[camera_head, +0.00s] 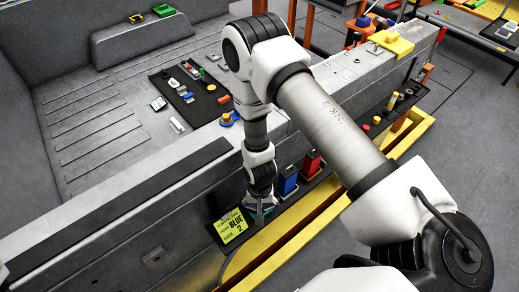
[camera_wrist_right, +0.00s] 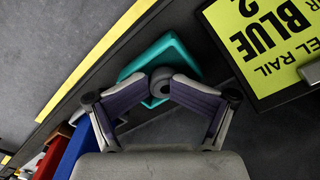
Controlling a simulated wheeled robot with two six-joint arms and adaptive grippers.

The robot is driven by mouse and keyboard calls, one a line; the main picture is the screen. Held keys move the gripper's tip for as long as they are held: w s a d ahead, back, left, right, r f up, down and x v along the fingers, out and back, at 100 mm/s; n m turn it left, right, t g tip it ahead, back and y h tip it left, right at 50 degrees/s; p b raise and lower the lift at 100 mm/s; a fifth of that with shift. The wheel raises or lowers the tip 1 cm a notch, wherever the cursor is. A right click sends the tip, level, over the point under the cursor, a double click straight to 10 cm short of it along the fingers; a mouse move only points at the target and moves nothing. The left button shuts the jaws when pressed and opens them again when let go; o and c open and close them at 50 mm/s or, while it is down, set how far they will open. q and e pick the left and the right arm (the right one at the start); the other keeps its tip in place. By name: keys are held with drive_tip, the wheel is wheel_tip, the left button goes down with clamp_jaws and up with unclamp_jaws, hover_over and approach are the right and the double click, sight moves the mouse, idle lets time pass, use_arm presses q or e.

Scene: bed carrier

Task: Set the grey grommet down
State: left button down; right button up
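The grey grommet (camera_wrist_right: 162,77) is a small dark ring in the right wrist view, between my fingertips. My right gripper (camera_wrist_right: 163,88) is shut on it, and the fingers hide part of it. Directly beyond the grommet is a teal bin or block (camera_wrist_right: 176,52). I cannot tell whether the grommet touches it. In the head view my right gripper (camera_head: 260,213) points down beside the grey bed wall, near the yellow sign. The grommet cannot be made out there. My left gripper is not in view.
A yellow rail (camera_head: 300,222) runs in front. A dark mat (camera_head: 195,92) with several small parts lies on the bed.

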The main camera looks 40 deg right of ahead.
drive_tip(key=shift+r, duration=0.1)
wheel_tip(320, 180, up, 8)
drive_tip(key=shift+s+f, duration=0.1)
drive_tip(key=shift+f, duration=0.15)
idle(0.4)
drive_tip(key=s+f+n+b, duration=0.4)
drive_tip(key=s+f+n, duration=0.2)
drive_tip(key=s+f, duration=0.5)
drive_tip(key=s, duration=0.4)
drive_tip(key=shift+s+a+b, duration=0.15)
drive_tip(key=shift+a+b, duration=0.15)
drive_tip(key=shift+b, duration=0.05)
